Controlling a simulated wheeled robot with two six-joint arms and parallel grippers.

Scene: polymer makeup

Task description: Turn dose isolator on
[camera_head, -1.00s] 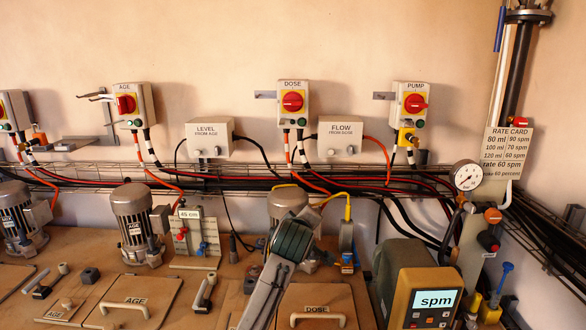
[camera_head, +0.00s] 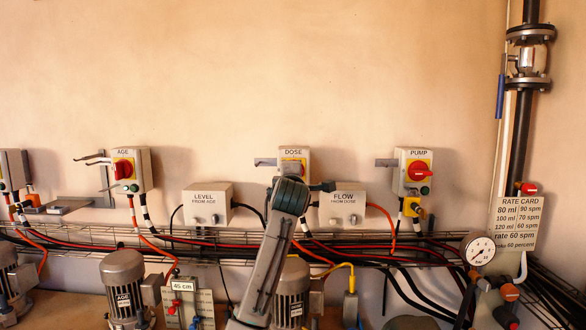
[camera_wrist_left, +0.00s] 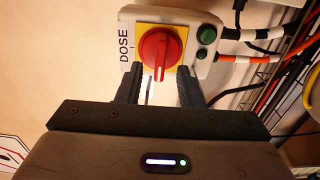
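The DOSE isolator is a pale box (camera_head: 303,156) with a yellow plate and a red rotary knob, on the back wall. In the head view my arm covers its lower part. My left gripper (camera_wrist_left: 159,76) is open, with one dark finger on each side of the bar's lower end and gaps between. My right gripper is not in view.
AGE (camera_head: 130,170) and PUMP (camera_head: 413,172) isolators flank DOSE. LEVEL (camera_head: 207,205) and FLOW (camera_head: 342,204) boxes sit lower, close on either side of my arm. Cables run along a wire tray below. The wall above is clear.

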